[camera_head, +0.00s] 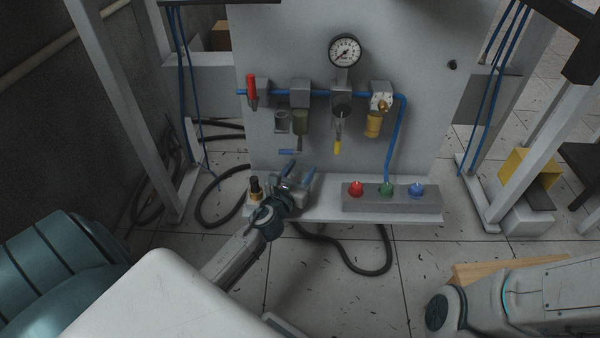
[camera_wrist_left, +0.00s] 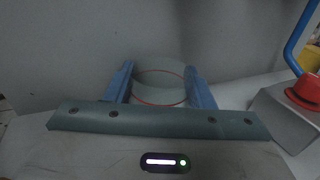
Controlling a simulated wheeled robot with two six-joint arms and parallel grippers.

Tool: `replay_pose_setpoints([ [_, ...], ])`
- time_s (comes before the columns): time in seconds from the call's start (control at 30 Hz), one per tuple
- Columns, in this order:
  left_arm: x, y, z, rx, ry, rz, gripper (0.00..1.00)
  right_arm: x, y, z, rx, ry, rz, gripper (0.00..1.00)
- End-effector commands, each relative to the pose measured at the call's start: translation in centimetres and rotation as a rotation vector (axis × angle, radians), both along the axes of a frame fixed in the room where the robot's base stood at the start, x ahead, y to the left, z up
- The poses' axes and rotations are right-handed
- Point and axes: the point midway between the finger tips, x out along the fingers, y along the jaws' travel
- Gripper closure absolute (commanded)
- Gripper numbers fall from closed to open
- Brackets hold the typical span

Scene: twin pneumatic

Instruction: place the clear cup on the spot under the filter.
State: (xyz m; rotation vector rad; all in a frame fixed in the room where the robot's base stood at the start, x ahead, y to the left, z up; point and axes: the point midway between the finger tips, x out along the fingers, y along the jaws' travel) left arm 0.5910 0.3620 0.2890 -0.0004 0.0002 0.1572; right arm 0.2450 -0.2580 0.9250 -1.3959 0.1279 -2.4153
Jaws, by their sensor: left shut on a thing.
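My left gripper (camera_head: 293,177) reaches in low over the shelf at the foot of the panel, below the filter (camera_head: 301,120). In the left wrist view its two blue fingers stand on either side of the clear cup (camera_wrist_left: 160,82) and are shut on it. The cup is see-through and looks upright. A thin red ring shows around its lower part; whether it belongs to the cup or to the surface beneath, I cannot tell. In the head view the cup is hard to make out among the fingers. The spot itself is not clearly visible. My right gripper is out of view.
A box with red (camera_head: 356,189), green (camera_head: 386,189) and blue (camera_head: 416,190) buttons stands on the shelf (camera_head: 330,213) to the right. A black-topped brass fitting (camera_head: 255,188) stands left of the gripper. The panel (camera_head: 430,130) with gauge (camera_head: 345,51) and blue tubing rises behind.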

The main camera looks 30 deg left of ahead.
Motion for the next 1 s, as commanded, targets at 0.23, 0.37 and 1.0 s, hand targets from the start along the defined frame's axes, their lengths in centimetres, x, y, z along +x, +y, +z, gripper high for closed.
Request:
replay_pose_setpoints([
  [0.23,0.0,0.0,-0.3,0.001,0.000,0.000,0.42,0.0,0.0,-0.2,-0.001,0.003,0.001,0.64],
  [0.37,0.0,0.0,-0.3,0.000,0.000,0.000,0.42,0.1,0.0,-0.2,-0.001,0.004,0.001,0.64],
  [1.0,-8.3,-1.3,-0.2,0.001,0.003,0.000,0.42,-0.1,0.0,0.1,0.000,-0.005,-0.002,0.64],
])
